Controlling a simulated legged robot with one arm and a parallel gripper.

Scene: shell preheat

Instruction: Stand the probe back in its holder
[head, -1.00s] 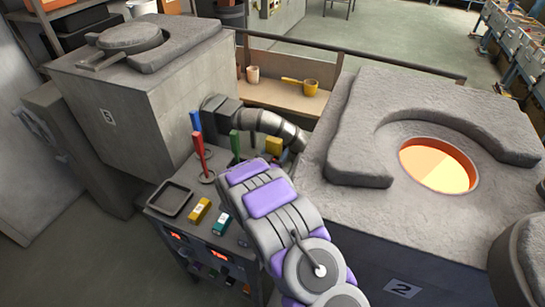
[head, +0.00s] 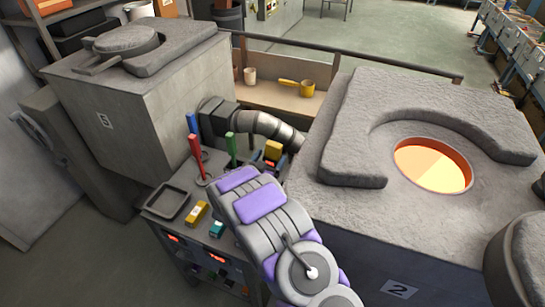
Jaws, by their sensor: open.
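A red upright stick (head: 195,147) rises from a round base (head: 203,181) on the console top. A green stick (head: 231,146) stands to its right and a blue one (head: 192,122) behind it. I cannot tell which of these is the probe or which base is its holder. My purple and grey arm reaches up from the bottom to the console's right side. My gripper is not distinguishable; the arm's end hides that spot. A yellow block (head: 273,150) with dark parts below it shows just beyond the arm.
A dark tray (head: 168,202), a yellow block (head: 196,213) and a teal block (head: 217,229) lie on the console. Furnace 2 (head: 340,205), with a glowing opening (head: 433,168), is at right. Furnace 5 (head: 150,95) is at left. A bent duct (head: 265,124) runs behind the sticks.

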